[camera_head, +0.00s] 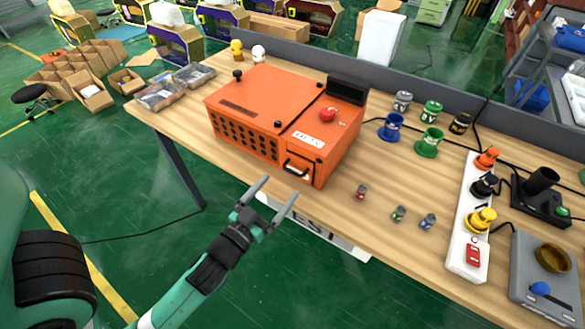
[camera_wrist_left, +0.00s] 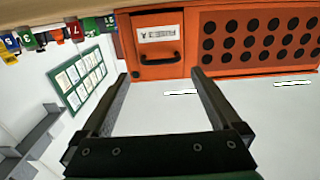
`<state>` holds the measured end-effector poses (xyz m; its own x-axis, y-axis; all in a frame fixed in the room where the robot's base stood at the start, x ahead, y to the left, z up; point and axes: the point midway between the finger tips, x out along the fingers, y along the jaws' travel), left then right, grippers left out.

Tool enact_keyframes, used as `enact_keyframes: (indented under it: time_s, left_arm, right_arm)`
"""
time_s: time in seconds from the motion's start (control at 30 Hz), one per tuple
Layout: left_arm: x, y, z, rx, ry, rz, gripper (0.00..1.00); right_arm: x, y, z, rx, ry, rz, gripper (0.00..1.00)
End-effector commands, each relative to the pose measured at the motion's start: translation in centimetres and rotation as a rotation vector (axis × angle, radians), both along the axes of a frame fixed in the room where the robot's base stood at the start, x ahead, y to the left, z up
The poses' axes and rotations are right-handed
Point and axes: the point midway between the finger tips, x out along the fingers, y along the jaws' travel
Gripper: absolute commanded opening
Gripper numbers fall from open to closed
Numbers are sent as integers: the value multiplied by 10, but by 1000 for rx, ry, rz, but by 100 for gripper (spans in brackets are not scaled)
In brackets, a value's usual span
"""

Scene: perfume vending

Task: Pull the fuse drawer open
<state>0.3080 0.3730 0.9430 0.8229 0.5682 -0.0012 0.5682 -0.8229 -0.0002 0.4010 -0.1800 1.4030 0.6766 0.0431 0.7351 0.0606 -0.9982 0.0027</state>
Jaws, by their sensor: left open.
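The fuse drawer (camera_head: 298,167) is in the lower right front of an orange box (camera_head: 262,105) on the wooden table. It has a white label and a black handle (camera_head: 295,170). The drawer front looks flush with the box. In the left wrist view the drawer (camera_wrist_left: 158,70) and its handle (camera_wrist_left: 160,59) lie ahead, beyond the fingertips. My left gripper (camera_head: 269,193) is open and empty, in front of the table edge and short of the handle, with a gap between. It also shows in the left wrist view (camera_wrist_left: 160,82). My right gripper is not in view.
Small fuses (camera_head: 361,192) lie on the table right of the box. Colored spools (camera_head: 390,127) stand behind them. A white strip (camera_head: 469,220) with colored plugs and a grey device (camera_head: 545,270) are farther right. The space before the drawer is clear.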

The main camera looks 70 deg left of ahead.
Motion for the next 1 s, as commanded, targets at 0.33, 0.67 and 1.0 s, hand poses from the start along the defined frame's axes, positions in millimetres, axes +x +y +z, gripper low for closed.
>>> enact_keyframes:
  time_s: [0.33, 0.67, 1.0]
  left_arm:
    - [54, 37, 0, 0, -2, 0, 98]
    - [59, 41, 0, 0, 0, -1, 98]
    - [59, 41, 0, 1, -1, -2, 38]
  right_arm:
    - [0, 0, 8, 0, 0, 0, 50]
    - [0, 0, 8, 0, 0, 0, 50]
    - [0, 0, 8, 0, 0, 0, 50]
